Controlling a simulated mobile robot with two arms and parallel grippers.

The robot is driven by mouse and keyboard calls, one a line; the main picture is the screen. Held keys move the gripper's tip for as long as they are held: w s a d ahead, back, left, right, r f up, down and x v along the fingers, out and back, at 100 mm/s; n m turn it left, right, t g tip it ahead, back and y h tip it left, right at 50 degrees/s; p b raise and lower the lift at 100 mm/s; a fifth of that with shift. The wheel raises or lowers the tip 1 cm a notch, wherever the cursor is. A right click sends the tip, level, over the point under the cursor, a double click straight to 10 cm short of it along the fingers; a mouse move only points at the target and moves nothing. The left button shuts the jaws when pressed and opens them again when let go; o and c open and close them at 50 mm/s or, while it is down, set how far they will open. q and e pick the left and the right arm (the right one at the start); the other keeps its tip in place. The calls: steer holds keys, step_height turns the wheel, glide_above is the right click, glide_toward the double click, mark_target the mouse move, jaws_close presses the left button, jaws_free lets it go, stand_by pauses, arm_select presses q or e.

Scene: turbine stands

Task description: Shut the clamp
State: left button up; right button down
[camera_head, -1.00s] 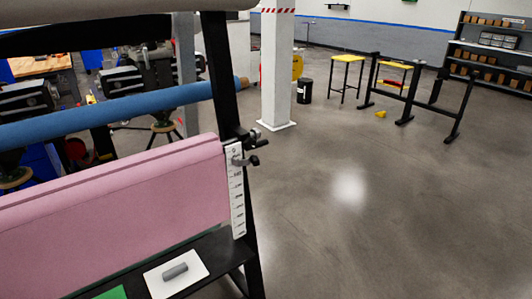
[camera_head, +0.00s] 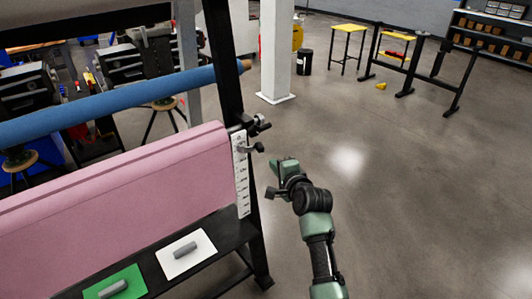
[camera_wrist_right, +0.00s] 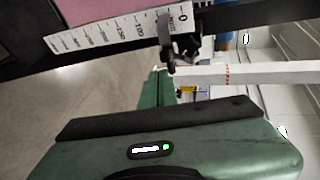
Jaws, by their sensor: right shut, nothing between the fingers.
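The black clamp (camera_head: 248,130) sits on the slanted black upright of the stand, at the right end of the pink sheet and by the top of a white ruler (camera_head: 241,175). A small lever (camera_head: 257,148) sticks out from it. In the right wrist view the clamp (camera_wrist_right: 184,46) is near the ruler's zero end. I cannot tell whether the clamp is open or closed. My right gripper (camera_head: 283,168) is shut and empty, to the right of and below the clamp, apart from it. It also shows in the wrist view (camera_wrist_right: 157,88). My left gripper is not in view.
The pink sheet (camera_head: 120,195) and a blue roll (camera_head: 110,105) span the black stand. White (camera_head: 203,260) and green (camera_head: 127,275) cards with grey cylinders lie on its shelf. A white column (camera_head: 276,60) and yellow stools (camera_head: 348,29) stand behind.

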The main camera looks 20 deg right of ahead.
mark_target(262, 150)
steer(key=b+x, duration=0.7)
steer(key=shift+w, duration=0.4)
steer(key=shift+w+r+b, duration=0.1)
steer(key=shift+w+b, duration=0.35)
steer(key=shift+w, duration=0.15)
steer(key=shift+w+r, duration=0.1)
steer(key=shift+w, duration=0.05)
steer(key=w+n+y+b, duration=0.1)
steer(key=w+d+n+y+b, duration=0.1)
steer(key=y, duration=0.1)
steer(key=shift+w+d+r+n+g+b, duration=0.15)
steer(key=shift+w+d+n+g+b, duration=0.15)
steer(key=shift+d, duration=0.05)
